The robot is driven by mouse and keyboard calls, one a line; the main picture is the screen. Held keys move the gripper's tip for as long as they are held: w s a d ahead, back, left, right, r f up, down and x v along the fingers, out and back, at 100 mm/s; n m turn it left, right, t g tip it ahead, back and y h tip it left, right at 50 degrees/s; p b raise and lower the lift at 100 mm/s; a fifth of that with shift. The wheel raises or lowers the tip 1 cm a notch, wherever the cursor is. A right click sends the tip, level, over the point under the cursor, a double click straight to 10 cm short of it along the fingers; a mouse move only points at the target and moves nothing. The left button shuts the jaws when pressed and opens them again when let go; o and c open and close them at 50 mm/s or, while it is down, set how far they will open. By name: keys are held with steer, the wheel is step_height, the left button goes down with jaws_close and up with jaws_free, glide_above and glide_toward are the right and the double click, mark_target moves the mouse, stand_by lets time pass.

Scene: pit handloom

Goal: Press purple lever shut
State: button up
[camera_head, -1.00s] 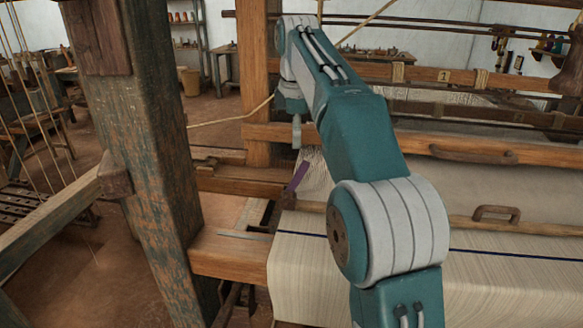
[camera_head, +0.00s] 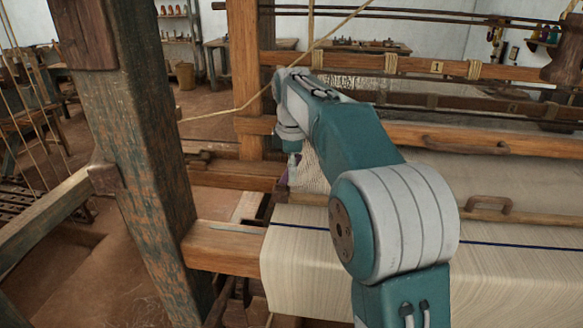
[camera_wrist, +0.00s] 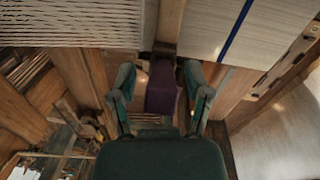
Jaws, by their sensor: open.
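The purple lever (camera_wrist: 162,88) stands between the two fingers of my gripper (camera_wrist: 162,92) in the wrist view. The fingers are spread, one on each side of it, with a narrow gap on the left and a smaller one on the right. I cannot tell whether either finger touches it. In the head view only a small purple patch of the lever (camera_head: 284,178) shows, at the left edge of the cloth. The gripper end of my arm (camera_head: 292,165) hangs down there, and its fingers are hard to make out.
The woven cloth (camera_head: 310,268) with a dark blue stripe lies to the right. A thick worn post (camera_head: 140,170) stands at the left. A wooden beam (camera_head: 225,250) runs below the lever. A taut cord (camera_head: 225,114) crosses behind my arm. White threads (camera_wrist: 70,22) show at the wrist view's top left.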

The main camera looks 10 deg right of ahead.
steer(key=shift+d, duration=0.1)
steer(key=shift+a, duration=0.2)
jaws_close()
steer(key=shift+s+d+f, duration=0.1)
steer(key=shift+d+f, duration=0.05)
steer(key=shift+d, duration=0.05)
steer(key=shift+s+d+f+t+y, duration=0.1)
steer(key=shift+d+f+t+y, duration=0.1)
steer(key=shift+y, duration=0.35)
steer(key=shift+s+d+f+t+y, duration=0.1)
steer(key=shift+d+t+y, duration=0.1)
steer(key=shift+y, duration=0.35)
steer(key=shift+s+d+f+t+y, duration=0.1)
steer(key=shift+d+f+t+y, duration=0.15)
steer(key=shift+y, duration=0.3)
steer(key=shift+s+d+f+t+y, duration=0.1)
steer(key=shift+d+f+t+y, duration=0.15)
steer(key=shift+y, duration=0.3)
steer(key=shift+d+f+t+y, duration=0.25)
steer(key=shift+f+t+y, duration=0.25)
steer(key=shift+y, duration=0.6)
steer(key=shift+s+d+f+m+t+y, duration=0.15)
steer(key=shift+f+t+y, duration=0.15)
steer(key=shift+y, duration=0.35)
steer(key=shift+f+m+t+y, duration=0.2)
steer(key=shift+f+y, duration=0.15)
steer(key=shift+y, duration=0.3)
